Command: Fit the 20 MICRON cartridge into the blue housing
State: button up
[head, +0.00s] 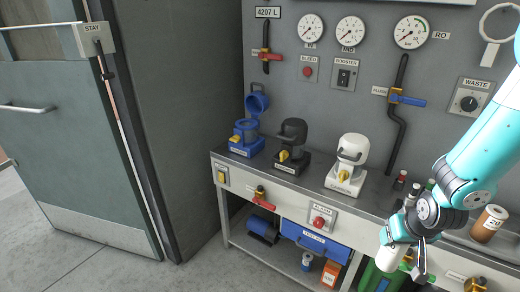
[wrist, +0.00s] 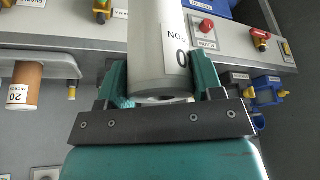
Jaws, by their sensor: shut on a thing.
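My gripper (head: 402,246) is shut on a white cartridge (head: 391,258), in front of the bench at the right. In the wrist view the white cartridge (wrist: 158,45) sits between the teal fingers (wrist: 160,85), with a partly hidden label reading "NO" and "0". The brown cartridge marked 20 MICRON (wrist: 24,80) is apart from the gripper at the left; it also stands at the bench's right end in the head view (head: 489,222). The blue housing (head: 247,137) stands at the bench's left end, its blue cap (head: 257,99) raised open. Its inside is hard to see.
A black housing (head: 293,138) and a white housing (head: 349,158) stand closed along the bench (head: 312,184). Small bottles (head: 410,190) stand near my arm. Red-handled valves, an alarm button (head: 320,222) and a lower shelf with a blue toolbox (head: 318,240) are along the front.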

aim_at(249, 144)
jog(key=z, duration=1.05)
jog(key=k, duration=0.1)
jog(key=u, duration=2.4)
jog(key=i, duration=2.05)
jog(key=z, duration=0.65)
